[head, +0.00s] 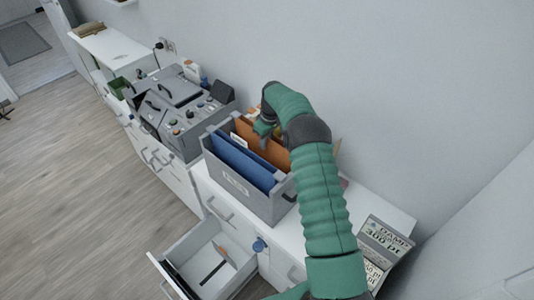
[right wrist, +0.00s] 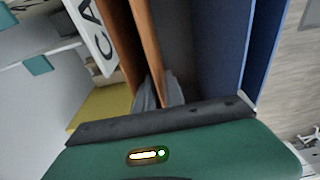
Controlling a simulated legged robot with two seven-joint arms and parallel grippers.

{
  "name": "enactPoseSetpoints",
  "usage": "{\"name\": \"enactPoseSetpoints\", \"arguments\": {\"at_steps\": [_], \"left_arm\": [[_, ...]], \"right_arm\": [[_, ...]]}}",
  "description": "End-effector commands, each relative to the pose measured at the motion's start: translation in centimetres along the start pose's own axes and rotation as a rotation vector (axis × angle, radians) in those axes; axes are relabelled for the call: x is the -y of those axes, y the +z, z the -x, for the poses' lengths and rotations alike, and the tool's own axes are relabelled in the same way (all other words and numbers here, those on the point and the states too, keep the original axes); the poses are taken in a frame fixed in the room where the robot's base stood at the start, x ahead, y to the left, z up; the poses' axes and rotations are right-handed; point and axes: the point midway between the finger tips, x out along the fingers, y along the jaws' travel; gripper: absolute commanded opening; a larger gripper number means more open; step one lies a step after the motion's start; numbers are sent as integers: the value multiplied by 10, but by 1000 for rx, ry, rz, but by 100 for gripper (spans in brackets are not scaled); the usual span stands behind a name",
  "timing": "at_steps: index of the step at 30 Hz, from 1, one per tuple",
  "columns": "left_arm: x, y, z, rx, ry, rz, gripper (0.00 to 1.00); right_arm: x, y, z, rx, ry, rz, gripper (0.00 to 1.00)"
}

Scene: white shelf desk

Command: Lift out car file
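A grey file box (head: 235,182) stands on the white cabinet and holds an orange file (head: 262,150) and a blue file (head: 243,160). My right gripper (head: 264,131) is over the box at the orange file's top edge. In the right wrist view, the right gripper's grey fingertips (right wrist: 158,93) lie on either side of one orange-brown panel (right wrist: 148,40) and look closed on it. A white label (right wrist: 92,28) with the letters "CA" is beside this panel; the rest is cut off. The blue file (right wrist: 222,45) is to the right, apart from the fingers. My left gripper is not in view.
A grey device (head: 175,110) with knobs stands left of the box. An open drawer (head: 205,262) juts out below. A sign (head: 385,240) stands at the cabinet's right end. The wall is close behind; the wooden floor at left is clear.

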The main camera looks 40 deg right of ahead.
Motion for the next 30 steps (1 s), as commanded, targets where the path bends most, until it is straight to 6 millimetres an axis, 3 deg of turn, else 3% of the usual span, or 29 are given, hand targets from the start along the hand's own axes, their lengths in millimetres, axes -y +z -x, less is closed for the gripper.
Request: {"name": "enactPoseSetpoints", "arguments": {"at_steps": [2, 7, 13, 17, 30], "left_arm": [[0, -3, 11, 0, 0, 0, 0], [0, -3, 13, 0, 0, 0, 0], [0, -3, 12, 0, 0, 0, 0], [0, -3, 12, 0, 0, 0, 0], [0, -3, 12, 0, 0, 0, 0]], "right_arm": [[1, -3, -13, 3, -2, 0, 14], [0, -4, -38, 2, 0, 0, 14], [1, -4, -39, 1, 1, 1, 14], [1, -3, -39, 1, 1, 0, 0], [0, -3, -39, 0, 0, 0, 0]]}}
